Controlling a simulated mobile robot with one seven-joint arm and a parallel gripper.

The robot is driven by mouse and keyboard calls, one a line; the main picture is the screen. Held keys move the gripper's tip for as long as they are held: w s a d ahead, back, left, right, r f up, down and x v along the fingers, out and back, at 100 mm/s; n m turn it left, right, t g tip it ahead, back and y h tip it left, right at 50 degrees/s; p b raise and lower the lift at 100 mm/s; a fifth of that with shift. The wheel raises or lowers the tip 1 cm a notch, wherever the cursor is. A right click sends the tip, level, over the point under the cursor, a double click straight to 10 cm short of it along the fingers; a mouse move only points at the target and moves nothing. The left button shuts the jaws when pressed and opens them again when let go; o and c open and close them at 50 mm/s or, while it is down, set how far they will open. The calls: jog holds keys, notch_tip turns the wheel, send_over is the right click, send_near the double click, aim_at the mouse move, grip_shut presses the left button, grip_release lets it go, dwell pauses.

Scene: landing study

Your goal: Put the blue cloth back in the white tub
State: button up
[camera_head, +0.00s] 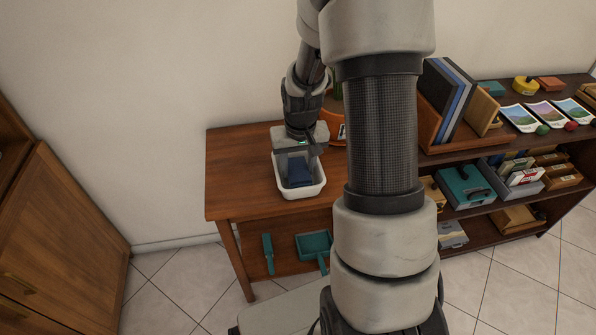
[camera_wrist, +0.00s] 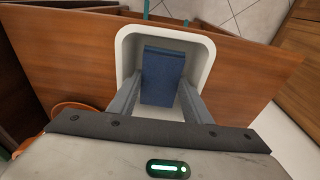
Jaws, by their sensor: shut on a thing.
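The blue cloth (camera_wrist: 161,76) is a folded dark blue block, held between the two fingers of my gripper (camera_wrist: 160,104) in the wrist view. The white tub (camera_wrist: 204,50) stands on the wooden table, and its rim surrounds the cloth in that view. In the head view my gripper (camera_head: 299,157) points down over the white tub (camera_head: 285,191), with the blue cloth (camera_head: 299,174) inside the tub's outline. I cannot tell whether the cloth touches the tub's floor.
The wooden table (camera_head: 235,165) has bare room left of the tub. A teal dustpan (camera_head: 313,245) and a teal brush (camera_head: 268,253) are below it. An orange pot (camera_head: 333,126) stands behind my arm. A shelf with books (camera_head: 447,100) and boxes is at the right.

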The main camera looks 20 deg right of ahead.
jog(key=shift+f, duration=0.45)
jog(key=shift+f, duration=0.25)
jog(key=o, duration=0.9)
jog(key=shift+r, duration=0.1)
jog(key=shift+c, duration=0.2)
